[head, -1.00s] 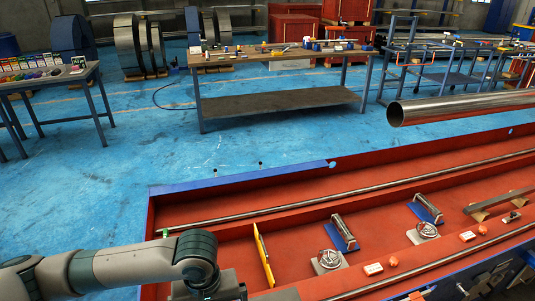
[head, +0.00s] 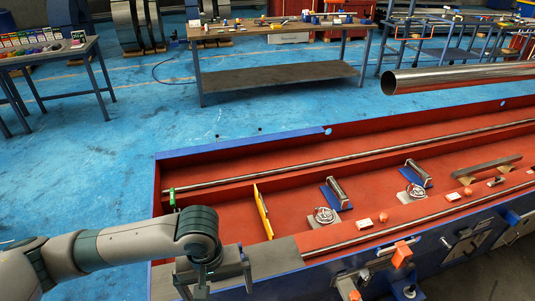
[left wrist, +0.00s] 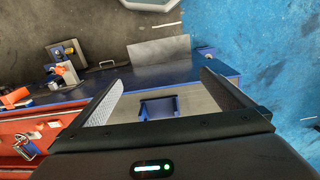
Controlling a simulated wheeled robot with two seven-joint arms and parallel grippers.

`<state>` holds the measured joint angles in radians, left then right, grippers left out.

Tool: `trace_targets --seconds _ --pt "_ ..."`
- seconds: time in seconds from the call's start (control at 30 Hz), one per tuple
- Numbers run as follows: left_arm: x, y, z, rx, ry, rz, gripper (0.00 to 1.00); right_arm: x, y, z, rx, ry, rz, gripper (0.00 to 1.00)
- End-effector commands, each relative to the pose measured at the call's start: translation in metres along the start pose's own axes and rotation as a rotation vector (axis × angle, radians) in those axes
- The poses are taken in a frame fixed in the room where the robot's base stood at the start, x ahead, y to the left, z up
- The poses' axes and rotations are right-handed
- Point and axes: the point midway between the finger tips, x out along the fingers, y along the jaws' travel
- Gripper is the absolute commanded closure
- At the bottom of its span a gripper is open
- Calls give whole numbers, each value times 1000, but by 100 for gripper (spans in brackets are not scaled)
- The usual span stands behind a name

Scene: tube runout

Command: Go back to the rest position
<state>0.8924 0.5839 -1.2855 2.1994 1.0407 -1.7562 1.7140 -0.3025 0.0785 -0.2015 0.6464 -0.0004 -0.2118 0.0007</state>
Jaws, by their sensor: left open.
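My left arm comes in from the lower left of the head view. Its gripper (head: 215,284) points down over the grey near-left corner of the red machine bed (head: 225,177). In the left wrist view the two fingers (left wrist: 162,82) stand wide apart with nothing held between them. A small blue block-like part (left wrist: 158,107) shows below, between the fingers; I cannot tell its distance. My right gripper is in neither view.
A shiny tube (head: 460,77) extends in from the right above the bed. Inside the bed are a yellow plate (head: 263,211), blue roller stands (head: 336,194) and handwheels (head: 325,215). A workbench (head: 280,35) stands behind. Blue floor left of the bed is clear.

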Motion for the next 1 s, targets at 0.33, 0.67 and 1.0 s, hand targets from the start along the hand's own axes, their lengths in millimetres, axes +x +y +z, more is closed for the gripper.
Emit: trace_targets --seconds 0.33,0.67,1.0 --pt "9 24 17 95 -2 91 0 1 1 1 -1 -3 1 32" --pt "18 60 43 241 28 260 0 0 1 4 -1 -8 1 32" --pt "30 76 61 351 157 432 0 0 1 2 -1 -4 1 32"
